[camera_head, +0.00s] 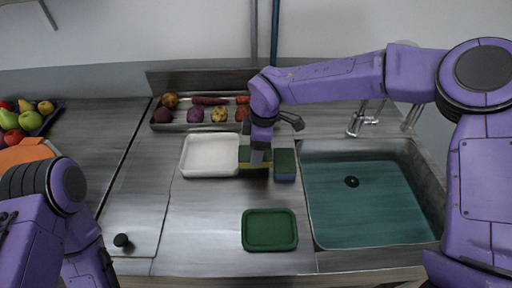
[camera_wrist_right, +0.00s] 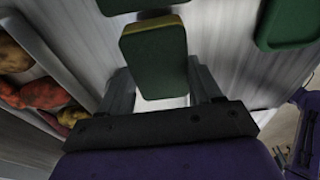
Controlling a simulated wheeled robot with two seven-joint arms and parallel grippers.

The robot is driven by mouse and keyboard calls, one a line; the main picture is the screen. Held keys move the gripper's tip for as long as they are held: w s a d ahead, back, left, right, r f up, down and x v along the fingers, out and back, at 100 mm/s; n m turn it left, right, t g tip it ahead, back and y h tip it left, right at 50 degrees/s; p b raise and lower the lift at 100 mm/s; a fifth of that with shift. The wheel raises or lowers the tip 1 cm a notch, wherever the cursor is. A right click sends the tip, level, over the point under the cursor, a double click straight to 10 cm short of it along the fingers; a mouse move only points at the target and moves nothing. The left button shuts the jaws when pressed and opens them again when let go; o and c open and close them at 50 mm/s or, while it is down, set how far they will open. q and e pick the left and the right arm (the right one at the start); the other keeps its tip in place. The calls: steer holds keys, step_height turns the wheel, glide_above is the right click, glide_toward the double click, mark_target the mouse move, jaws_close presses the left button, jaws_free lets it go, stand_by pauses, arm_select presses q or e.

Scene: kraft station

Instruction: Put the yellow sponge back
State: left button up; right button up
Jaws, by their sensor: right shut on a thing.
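The yellow sponge (camera_head: 246,155), with a green top layer, is between the fingers of my right gripper (camera_head: 258,158), partly hidden by them. In the right wrist view the green face of the sponge (camera_wrist_right: 155,45) shows, with a yellow edge, and my right gripper (camera_wrist_right: 163,92) is shut on it. It is just right of the white tray (camera_head: 208,156). A second sponge, green on top and blue below (camera_head: 285,166), is close on its right. Only my left arm shows at the lower left; its fingertips cannot be made out.
A green tray (camera_head: 269,246) lies in front on the counter; it also shows in the right wrist view (camera_wrist_right: 286,40). The water-filled sink (camera_head: 375,205) is at right. A metal tray of vegetables (camera_head: 180,127) stands behind. A fruit tray (camera_head: 52,118) is far left. The counter around the green tray is clear.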

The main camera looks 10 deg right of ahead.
steer(key=shift+f+b, duration=0.35)
steer(key=shift+f, duration=0.1)
steer(key=shift+r, duration=0.1)
steer(key=o, duration=0.9)
steer(key=shift+o, duration=0.2)
steer(key=shift+r+p, duration=0.25)
steer(key=shift+p, duration=0.1)
steer(key=shift+w+r+p, duration=0.1)
steer(key=shift+r+p, duration=0.45)
steer(key=shift+p, duration=0.05)
step_height(320, 180, up, 12)
steer(key=d+b, duration=0.1)
steer(key=b, duration=0.1)
steer(key=shift+s+d+f+b, duration=0.25)
steer(key=shift+s+d+b, duration=0.05)
steer(key=shift+d, duration=0.05)
